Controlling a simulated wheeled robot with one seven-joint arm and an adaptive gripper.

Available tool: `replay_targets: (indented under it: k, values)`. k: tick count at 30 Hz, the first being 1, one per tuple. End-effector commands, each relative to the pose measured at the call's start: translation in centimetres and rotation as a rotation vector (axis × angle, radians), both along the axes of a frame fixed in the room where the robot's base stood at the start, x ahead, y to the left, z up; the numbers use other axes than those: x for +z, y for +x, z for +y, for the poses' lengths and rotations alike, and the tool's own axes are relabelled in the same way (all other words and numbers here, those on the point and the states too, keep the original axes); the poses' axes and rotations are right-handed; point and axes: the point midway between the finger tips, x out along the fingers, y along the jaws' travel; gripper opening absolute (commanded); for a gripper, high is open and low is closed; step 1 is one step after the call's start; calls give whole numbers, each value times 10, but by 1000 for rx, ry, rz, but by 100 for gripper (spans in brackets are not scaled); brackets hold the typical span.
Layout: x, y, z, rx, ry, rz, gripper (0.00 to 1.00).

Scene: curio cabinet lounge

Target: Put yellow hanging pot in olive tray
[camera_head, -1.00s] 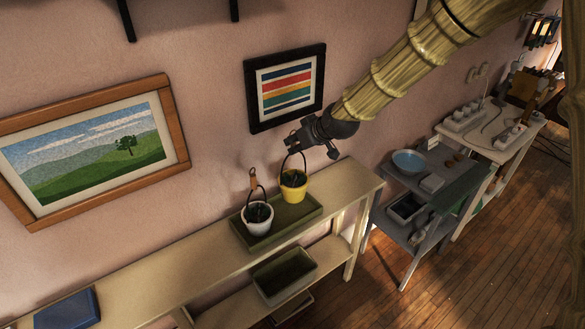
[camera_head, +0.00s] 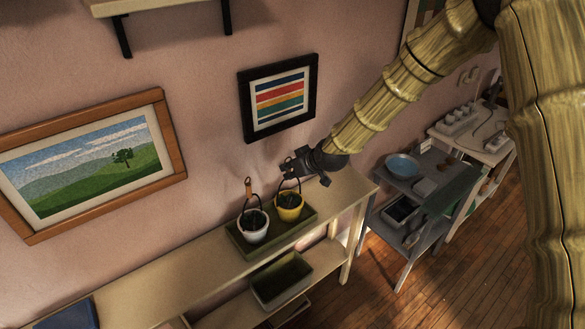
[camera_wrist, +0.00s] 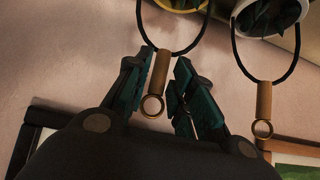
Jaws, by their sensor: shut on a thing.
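The yellow hanging pot (camera_head: 291,208) has a dark plant and a thin dark loop handle. It is over the right part of the olive tray (camera_head: 284,236) on the shelf top; I cannot tell whether its base touches the tray. My gripper (camera_head: 285,172) is above the pot, shut on its handle. In the wrist view, the fingers of my gripper (camera_wrist: 160,90) flank the wooden grip (camera_wrist: 160,75) of that handle, and the yellow rim (camera_wrist: 183,4) shows at the top edge.
A white hanging pot (camera_head: 253,230) stands close to the left in the same tray, its handle upright. A grey-rimmed bin (camera_head: 283,293) sits on the lower shelf. A striped picture (camera_head: 279,97) hangs behind.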

Motion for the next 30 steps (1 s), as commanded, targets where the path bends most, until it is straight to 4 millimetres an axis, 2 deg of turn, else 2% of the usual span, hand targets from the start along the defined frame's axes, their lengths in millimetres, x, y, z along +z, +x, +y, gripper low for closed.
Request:
replay_targets:
  k: [6, 7, 10, 23, 30]
  values:
    - [0, 1, 0, 1, 1, -2, 0]
    - [-1, 0, 0, 0, 0, 0, 28]
    - [-1, 0, 0, 0, 0, 0, 45]
    - [2, -2, -2, 0, 0, 0, 45]
    - [18, -16, -11, 0, 1, -2, 45]
